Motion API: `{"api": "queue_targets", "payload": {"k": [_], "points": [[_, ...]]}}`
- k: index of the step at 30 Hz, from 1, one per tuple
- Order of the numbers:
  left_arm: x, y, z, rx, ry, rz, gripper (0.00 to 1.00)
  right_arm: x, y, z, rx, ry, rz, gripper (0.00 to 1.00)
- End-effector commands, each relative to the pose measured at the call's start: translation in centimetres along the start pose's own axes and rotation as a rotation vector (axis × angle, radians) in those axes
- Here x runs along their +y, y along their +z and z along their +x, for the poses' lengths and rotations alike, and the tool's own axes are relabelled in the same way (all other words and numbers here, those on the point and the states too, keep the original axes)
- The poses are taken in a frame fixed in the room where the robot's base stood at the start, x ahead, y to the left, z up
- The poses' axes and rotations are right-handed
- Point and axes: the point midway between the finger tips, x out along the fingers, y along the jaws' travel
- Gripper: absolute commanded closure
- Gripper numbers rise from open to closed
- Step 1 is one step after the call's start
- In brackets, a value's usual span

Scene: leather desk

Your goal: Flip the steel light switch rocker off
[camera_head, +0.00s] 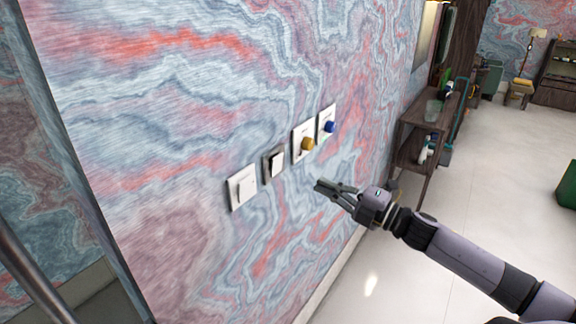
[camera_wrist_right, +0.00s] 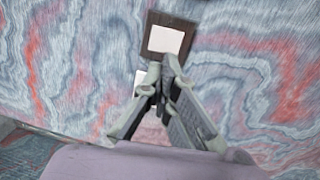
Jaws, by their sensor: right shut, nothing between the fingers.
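The steel light switch (camera_head: 273,164) is on the patterned wall, second from the left in a row of wall plates. It has a dark grey metal frame and a white rocker. In the right wrist view, a dark-framed switch with a white face (camera_wrist_right: 166,40) shows just above my fingertips, apparently the same one. My right gripper (camera_head: 319,186) is shut and empty, in front of the wall, to the right of and a little below the steel switch in the head view. It appears apart from the rocker. My left gripper is not in view.
A white switch (camera_head: 242,187) is left of the steel one. To its right are plates with a yellow knob (camera_head: 307,144) and a blue knob (camera_head: 330,127). A dark shelf table (camera_head: 424,130) stands farther along the wall. The pale floor at right is mostly clear.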

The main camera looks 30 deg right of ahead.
Motion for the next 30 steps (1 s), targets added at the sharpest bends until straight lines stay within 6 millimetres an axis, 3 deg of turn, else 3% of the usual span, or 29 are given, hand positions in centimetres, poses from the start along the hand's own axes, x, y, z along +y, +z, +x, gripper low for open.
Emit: {"api": "queue_targets", "payload": {"k": [18, 30], "points": [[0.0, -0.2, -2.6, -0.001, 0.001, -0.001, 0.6, 0.5, 0.1, 8.6, -0.002, 0.004, 0.001, 1.0], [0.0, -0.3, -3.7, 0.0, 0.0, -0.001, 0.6, 0.1, 0.1, 11.3, -0.001, 0.001, 0.001, 1.0]]}}
